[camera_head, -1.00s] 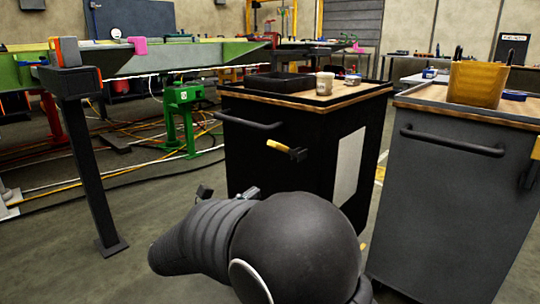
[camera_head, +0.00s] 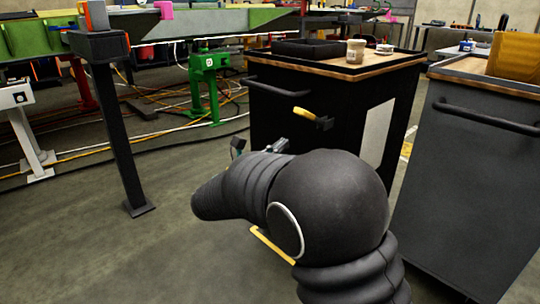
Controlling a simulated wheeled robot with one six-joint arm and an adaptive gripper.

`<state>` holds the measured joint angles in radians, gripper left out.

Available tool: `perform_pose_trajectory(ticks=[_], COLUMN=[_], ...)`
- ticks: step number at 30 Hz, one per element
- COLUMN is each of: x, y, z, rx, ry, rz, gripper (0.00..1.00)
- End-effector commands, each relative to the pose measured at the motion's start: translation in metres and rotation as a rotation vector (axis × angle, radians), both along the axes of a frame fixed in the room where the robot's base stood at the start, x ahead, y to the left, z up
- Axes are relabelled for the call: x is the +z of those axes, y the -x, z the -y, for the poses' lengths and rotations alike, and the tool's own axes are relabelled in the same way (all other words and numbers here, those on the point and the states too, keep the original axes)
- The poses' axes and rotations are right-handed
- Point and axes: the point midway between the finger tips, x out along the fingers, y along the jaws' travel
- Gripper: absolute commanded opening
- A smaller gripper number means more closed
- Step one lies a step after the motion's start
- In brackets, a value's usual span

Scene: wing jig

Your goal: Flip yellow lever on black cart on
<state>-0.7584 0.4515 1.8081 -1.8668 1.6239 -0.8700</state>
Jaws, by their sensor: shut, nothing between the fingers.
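The black cart (camera_head: 289,153) stands at the centre, with a dark bar handle across its front. The yellow lever (camera_head: 303,112) is on the cart's front face, below the handle. Its yellow grip points left and slightly up from a small black mount (camera_head: 324,123). My gripper (camera_head: 258,147) is mostly hidden behind my own arm. Only small dark and grey parts of it show above the arm, below and left of the lever. It is shut and holds nothing visible. I see a gap in the picture between these parts and the lever; their distance in depth is unclear.
A grey cart (camera_head: 470,190) with an orange bin (camera_head: 516,57) stands close on the right. A dark post (camera_head: 113,140) rises from the floor at left. A green stand (camera_head: 205,85) and cables lie behind. Floor between post and black cart is open.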

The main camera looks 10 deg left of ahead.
Motion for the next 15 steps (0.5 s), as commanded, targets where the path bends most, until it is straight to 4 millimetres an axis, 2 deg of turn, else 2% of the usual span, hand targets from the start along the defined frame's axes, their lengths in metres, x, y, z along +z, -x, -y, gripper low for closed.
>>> perform_pose_trajectory(ticks=[6, 9, 15], x=[0.010, 0.025, 0.041], y=[-0.031, -0.036, -0.043], z=[0.025, 0.028, 0.034], rx=[-0.003, 0.000, -0.001], ry=[0.000, -0.001, 0.000], rz=[0.000, 0.004, 0.002], gripper=[0.00, 0.00, 0.00])
